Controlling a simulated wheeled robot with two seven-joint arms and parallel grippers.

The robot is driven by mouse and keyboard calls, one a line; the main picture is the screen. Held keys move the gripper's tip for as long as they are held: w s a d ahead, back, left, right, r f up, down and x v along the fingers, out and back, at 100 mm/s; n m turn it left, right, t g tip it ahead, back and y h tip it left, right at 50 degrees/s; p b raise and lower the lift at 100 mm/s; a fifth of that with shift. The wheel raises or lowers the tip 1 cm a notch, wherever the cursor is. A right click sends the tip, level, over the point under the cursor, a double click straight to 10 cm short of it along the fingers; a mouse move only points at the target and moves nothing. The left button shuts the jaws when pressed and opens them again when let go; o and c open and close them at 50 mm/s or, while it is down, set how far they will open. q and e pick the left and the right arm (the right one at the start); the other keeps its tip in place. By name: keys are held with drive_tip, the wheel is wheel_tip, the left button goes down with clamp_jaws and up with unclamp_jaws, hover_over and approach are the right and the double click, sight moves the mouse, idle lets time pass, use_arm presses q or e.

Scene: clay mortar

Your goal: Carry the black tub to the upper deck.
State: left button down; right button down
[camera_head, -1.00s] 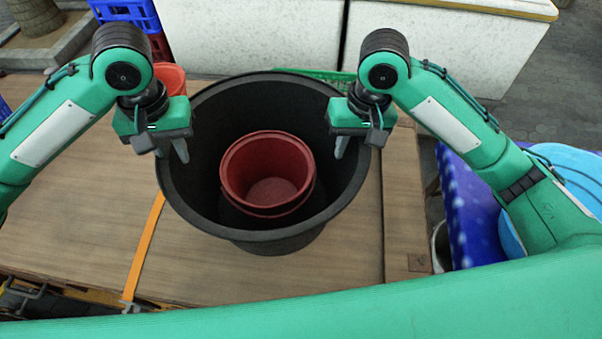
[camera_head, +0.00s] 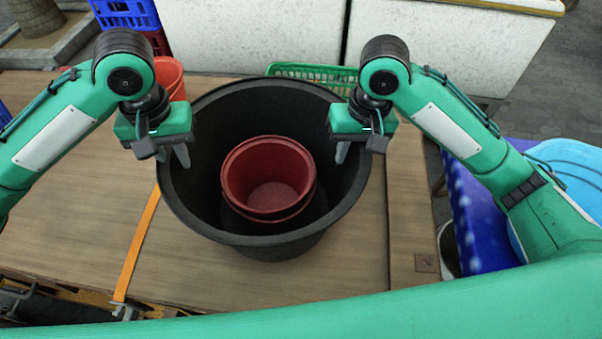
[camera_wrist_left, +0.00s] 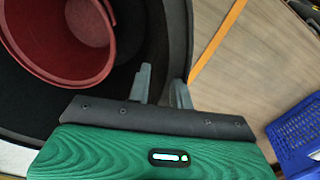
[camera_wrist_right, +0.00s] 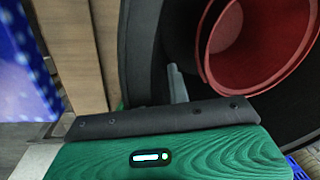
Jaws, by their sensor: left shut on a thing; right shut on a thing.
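The black tub (camera_head: 275,248) is large, round and upright over a wood-topped surface (camera_head: 80,230); I cannot tell whether its base touches it. Red nested buckets (camera_head: 268,182) sit inside it. My left gripper (camera_head: 180,155) is shut on the tub's left rim, and the left wrist view shows its fingers (camera_wrist_left: 160,88) on either side of the tub wall (camera_wrist_left: 178,45). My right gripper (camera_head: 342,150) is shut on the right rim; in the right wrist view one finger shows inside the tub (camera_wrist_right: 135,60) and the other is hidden. I cannot tell which surface is the upper deck.
An orange strap (camera_head: 138,250) crosses the wood at left. A red-orange bucket (camera_head: 170,75) and a green basket (camera_head: 310,72) stand behind the tub. White boxes (camera_head: 440,45) stand at the back. Blue-purple cloth (camera_head: 480,220) and a light-blue basin (camera_head: 570,170) are at right.

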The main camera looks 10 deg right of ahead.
use_arm(q)
drive_tip(key=shift+s+d+f+b, duration=0.1)
drive_tip(key=shift+d+f+b, duration=0.3)
drive_tip(key=shift+f, duration=0.1)
use_arm(e)
drive_tip(key=shift+s+a+f, duration=0.1)
drive_tip(key=shift+a+f, duration=0.2)
drive_tip(key=shift+f, duration=0.2)
use_arm(q)
drive_tip(key=c, duration=1.3)
unclamp_jaws()
drive_tip(key=shift+a, duration=0.1)
use_arm(e)
drive_tip(key=c, duration=1.3)
unclamp_jaws()
drive_tip(key=shift+c, duration=0.2)
use_arm(q)
drive_tip(key=shift+o, duration=0.2)
use_arm(e)
drive_tip(key=shift+d, duration=0.1)
use_arm(q)
drive_tip(key=shift+a, duration=0.1)
drive_tip(key=shift+r, duration=0.1)
